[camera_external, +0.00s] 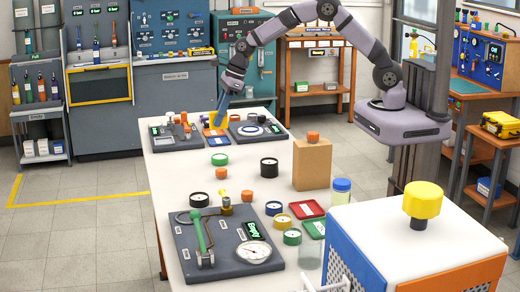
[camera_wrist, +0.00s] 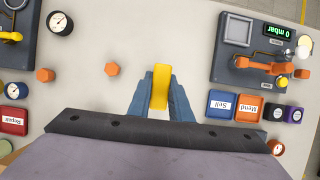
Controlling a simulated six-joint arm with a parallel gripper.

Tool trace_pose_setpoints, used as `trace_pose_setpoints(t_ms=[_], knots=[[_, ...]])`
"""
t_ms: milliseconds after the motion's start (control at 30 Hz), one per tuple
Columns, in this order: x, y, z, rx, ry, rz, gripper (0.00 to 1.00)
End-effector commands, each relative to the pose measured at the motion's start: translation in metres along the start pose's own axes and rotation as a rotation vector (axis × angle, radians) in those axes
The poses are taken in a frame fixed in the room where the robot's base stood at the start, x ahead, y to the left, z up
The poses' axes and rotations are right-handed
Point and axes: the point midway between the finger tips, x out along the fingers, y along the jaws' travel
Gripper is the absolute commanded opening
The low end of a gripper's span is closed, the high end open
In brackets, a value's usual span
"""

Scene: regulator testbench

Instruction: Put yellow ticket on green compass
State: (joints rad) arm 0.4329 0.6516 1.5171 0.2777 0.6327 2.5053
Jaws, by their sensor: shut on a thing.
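The yellow ticket (camera_wrist: 160,87) is a flat yellow strip between the blue fingers of my gripper (camera_wrist: 161,100) in the wrist view. My gripper is shut on it and holds it by its sides. In the external view my gripper (camera_external: 221,103) is at the far end of the white table, above the small trays, with a bit of yellow beside its tip. Two round green pieces show in the external view: one (camera_external: 219,159) near the middle of the table, another (camera_external: 292,236) nearer the front. I cannot tell for sure which is the green compass.
An orange tray (camera_external: 213,132) and a blue tray (camera_external: 218,142) lie near my gripper, between two dark instrument boards. A brown box (camera_external: 312,165) with an orange knob stands on the right edge.

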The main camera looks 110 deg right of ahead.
Motion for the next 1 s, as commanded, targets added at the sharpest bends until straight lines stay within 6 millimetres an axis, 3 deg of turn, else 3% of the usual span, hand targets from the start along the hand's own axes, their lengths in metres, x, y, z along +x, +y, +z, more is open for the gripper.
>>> trace_pose_setpoints(t_ms=[167,600,867,1000], knots=[[0.002,0.000,-0.001,0.009,0.001,-0.003,0.00],[0.053,0.000,-0.022,0.009,0.003,-0.001,0.00],[0.060,0.000,-0.025,0.007,0.001,-0.001,0.00],[0.073,0.000,-0.031,0.008,0.004,-0.001,0.00]])
